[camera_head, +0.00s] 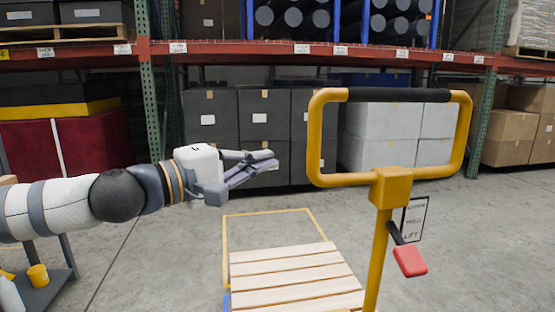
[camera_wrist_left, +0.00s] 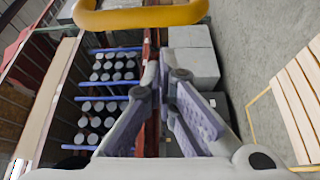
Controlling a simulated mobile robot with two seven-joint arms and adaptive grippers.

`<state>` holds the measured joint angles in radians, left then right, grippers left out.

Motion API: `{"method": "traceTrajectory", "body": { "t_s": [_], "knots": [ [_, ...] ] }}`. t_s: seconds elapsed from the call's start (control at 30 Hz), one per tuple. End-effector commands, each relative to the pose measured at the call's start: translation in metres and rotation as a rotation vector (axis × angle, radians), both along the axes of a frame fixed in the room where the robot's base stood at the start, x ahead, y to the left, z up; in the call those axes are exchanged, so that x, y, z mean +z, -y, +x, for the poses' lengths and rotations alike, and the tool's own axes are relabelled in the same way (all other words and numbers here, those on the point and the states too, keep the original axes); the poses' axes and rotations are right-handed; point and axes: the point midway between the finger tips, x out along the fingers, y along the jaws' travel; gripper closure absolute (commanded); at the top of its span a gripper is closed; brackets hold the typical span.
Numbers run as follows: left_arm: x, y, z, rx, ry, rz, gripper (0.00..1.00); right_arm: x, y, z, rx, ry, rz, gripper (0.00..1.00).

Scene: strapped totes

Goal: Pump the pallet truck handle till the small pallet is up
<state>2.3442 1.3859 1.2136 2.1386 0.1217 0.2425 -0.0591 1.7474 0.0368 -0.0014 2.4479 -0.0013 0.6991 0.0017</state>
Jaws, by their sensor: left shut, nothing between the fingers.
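The yellow pallet truck handle (camera_head: 318,140) stands upright as a loop with a black grip along its top bar (camera_head: 398,95). A red lever (camera_head: 410,260) sticks out from its post, beside a small sign reading LIFT (camera_head: 414,219). The small wooden pallet (camera_head: 290,276) lies low, inside a yellow floor outline. My left gripper (camera_head: 272,160) is shut and empty, to the left of the handle loop and apart from it. In the left wrist view the gripper (camera_wrist_left: 165,75) points toward the racks, and part of the yellow handle (camera_wrist_left: 140,17) crosses the top. My right gripper is out of view.
Storage racks with a red beam (camera_head: 250,50) run along the back, with dark boxes (camera_head: 264,125) and pale boxes below. A low grey platform with a yellow cup (camera_head: 38,275) is at the lower left. The concrete floor to the right is clear.

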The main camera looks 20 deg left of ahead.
Motion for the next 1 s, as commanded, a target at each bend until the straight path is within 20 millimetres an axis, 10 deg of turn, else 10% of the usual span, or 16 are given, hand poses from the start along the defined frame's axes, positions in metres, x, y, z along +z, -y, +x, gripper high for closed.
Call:
{"method": "traceTrajectory", "body": {
  "t_s": [0.43, 1.0],
  "knots": [
    [-0.003, 0.048, 0.083, -0.004, -0.007, 0.000, 1.00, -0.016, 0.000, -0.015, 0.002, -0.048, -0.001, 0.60],
    [-0.003, 0.061, 0.042, -0.004, -0.005, 0.000, 1.00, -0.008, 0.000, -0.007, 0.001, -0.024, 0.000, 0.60]
  ]
}}
